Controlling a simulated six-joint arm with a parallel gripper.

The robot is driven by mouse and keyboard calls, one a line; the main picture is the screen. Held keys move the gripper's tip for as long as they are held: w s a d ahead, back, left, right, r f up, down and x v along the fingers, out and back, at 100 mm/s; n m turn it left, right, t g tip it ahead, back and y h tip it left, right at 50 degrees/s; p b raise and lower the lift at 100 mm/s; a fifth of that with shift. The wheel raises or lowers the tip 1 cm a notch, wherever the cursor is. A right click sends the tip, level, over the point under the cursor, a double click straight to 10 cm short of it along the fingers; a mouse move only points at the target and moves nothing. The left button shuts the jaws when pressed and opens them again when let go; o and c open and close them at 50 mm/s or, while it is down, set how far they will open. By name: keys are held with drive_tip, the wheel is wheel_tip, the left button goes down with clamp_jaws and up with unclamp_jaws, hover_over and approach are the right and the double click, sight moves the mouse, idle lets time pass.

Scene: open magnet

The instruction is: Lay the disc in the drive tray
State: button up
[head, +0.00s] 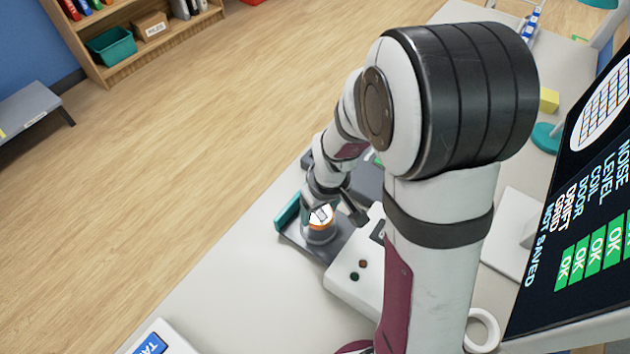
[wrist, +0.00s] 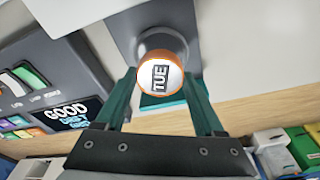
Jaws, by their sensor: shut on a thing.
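The TUE-labelled disc piece, with a white face and orange rim (wrist: 160,78), is between the fingertips of my gripper (wrist: 160,74) in the wrist view, and the gripper is shut on it. A grey round part shows just behind it. In the head view the orange-and-white piece (head: 321,217) is over the dark grey drive tray (head: 318,250), which has a teal front (head: 287,212). The tray also shows in the wrist view (wrist: 125,22). I cannot tell whether the piece touches the tray, as my wrist and fingers hide part of it.
A white console (head: 350,285) with small buttons stands right beside the tray. A large screen (head: 590,215) stands at the right. A white device with a blue label (head: 152,345) is at the bottom left. The pale bench top (head: 240,290) between is clear.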

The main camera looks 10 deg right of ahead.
sight(321, 215)
drive_tip(key=shift+f, duration=1.95)
drive_tip(key=o, duration=1.4)
drive_tip(key=shift+f, duration=0.1)
drive_tip(key=r, duration=0.4)
drive_tip(key=s+r, duration=0.1)
drive_tip(key=r, duration=0.3)
drive_tip(key=s+r, duration=0.1)
drive_tip(key=r, duration=0.3)
drive_tip(key=shift+d+r, duration=0.1)
drive_tip(key=shift+d, duration=0.2)
drive_tip(key=s+a+r+m+g+y, duration=0.1)
drive_tip(key=s+r+m, duration=0.3)
drive_tip(key=s, duration=0.5)
drive_tip(key=s+r+m+g, duration=0.1)
drive_tip(key=s+r+m, duration=0.1)
drive_tip(key=s+m, duration=0.55)
drive_tip(key=w+d+r+m+h, duration=0.1)
drive_tip(key=w+d+r+m, duration=0.2)
drive_tip(key=d+r+m, duration=0.55)
drive_tip(key=w+d+r+m+h, duration=0.1)
drive_tip(key=w+d+r+m, duration=0.3)
drive_tip(key=m, duration=0.7)
wheel_tip(321, 215, down, 9)
drive_tip(key=s, duration=0.1)
drive_tip(key=shift+s+a+r+m, duration=0.15)
drive_tip(key=shift+a+r+m, duration=0.05)
drive_tip(key=shift+a+m, duration=0.15)
